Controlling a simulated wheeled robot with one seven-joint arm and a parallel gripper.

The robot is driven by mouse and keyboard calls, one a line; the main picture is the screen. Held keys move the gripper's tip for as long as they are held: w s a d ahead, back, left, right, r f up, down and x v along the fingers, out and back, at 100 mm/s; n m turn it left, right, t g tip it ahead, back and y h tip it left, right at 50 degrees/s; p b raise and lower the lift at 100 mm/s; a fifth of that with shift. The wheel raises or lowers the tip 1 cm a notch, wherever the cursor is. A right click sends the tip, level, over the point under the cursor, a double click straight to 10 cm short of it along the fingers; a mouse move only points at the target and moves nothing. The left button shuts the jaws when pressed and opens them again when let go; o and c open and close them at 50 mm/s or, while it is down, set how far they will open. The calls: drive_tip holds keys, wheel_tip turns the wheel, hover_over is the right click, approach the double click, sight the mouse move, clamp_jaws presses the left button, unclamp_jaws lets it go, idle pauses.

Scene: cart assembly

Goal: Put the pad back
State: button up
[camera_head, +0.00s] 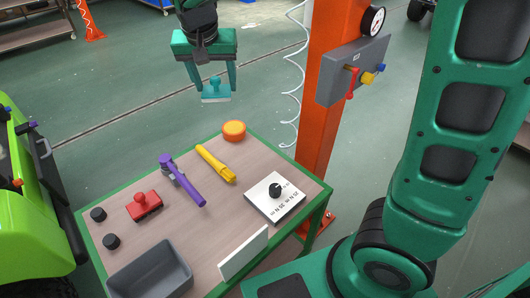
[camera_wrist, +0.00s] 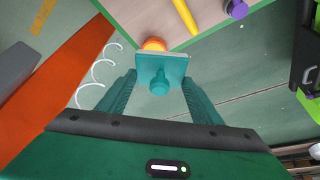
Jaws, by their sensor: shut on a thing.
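A teal pad (camera_head: 216,92) with a flat pale-edged plate and a round knob handle hangs in the air beyond the table's far edge. My gripper (camera_head: 213,84) is shut on it, with one finger on each side. In the wrist view the pad (camera_wrist: 161,73) sits between the fingertips of my gripper (camera_wrist: 160,83), knob towards the camera. A similar red pad (camera_head: 144,206) with a knob stands on the left part of the table (camera_head: 225,215).
The table holds an orange round piece (camera_head: 233,130), a yellow tool (camera_head: 215,163), a purple-handled tool (camera_head: 183,181), a white dial plate (camera_head: 275,199), a grey bin (camera_head: 150,274) and black knobs (camera_head: 98,214). An orange post (camera_head: 330,85) with a grey box (camera_head: 352,72) stands at right.

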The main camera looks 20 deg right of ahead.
wheel_tip(320, 180, down, 11)
drive_tip(key=w+d+m+g+h, duration=0.2)
drive_tip(key=m+g+h, duration=0.1)
drive_tip(key=m, duration=0.8)
drive_tip(key=s+d+f, duration=0.1)
drive_tip(key=d+f, duration=0.1)
drive_tip(key=d, duration=0.1)
drive_tip(key=s+d+f, duration=0.2)
drive_tip(key=d+f, duration=0.1)
drive_tip(key=s+d+f, duration=0.2)
drive_tip(key=d, duration=0.1)
drive_tip(key=shift+s+d+f, duration=0.15)
drive_tip(key=shift+s+d, duration=0.1)
drive_tip(key=shift+d, duration=0.15)
drive_tip(key=shift+f, duration=2)
drive_tip(key=o, duration=1)
drive_tip(key=shift+o, duration=0.2)
drive_tip(key=v, duration=1.2)
